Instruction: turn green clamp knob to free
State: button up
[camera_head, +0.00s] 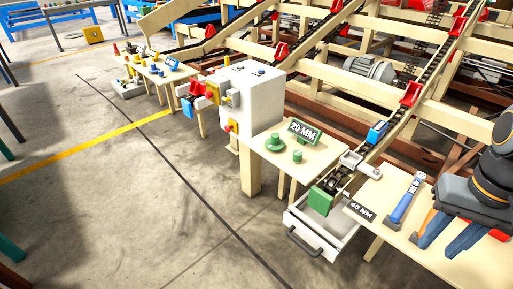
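A green round knob with a wide base (275,143) stands on a pale wooden table. A smaller green round piece (297,156) is just right of it. I cannot tell which of them is the clamp knob, nor its turned position. A green sign reading "20 MM" (305,131) stands behind them. A green block (320,201) sits at the lower end of the chain track. My gripper (452,240) is at the right, over the "40 NM" bench, well apart from the green knobs. Its blue fingers look spread, with nothing seen between them.
An open metal drawer (318,240) juts out below the track. A grey cabinet (252,98) stands left of the knobs. Open concrete floor (120,210) lies at the left.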

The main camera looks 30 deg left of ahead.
aim_at(297, 156)
jog(key=u, duration=0.6)
jog(key=i, duration=1.05)
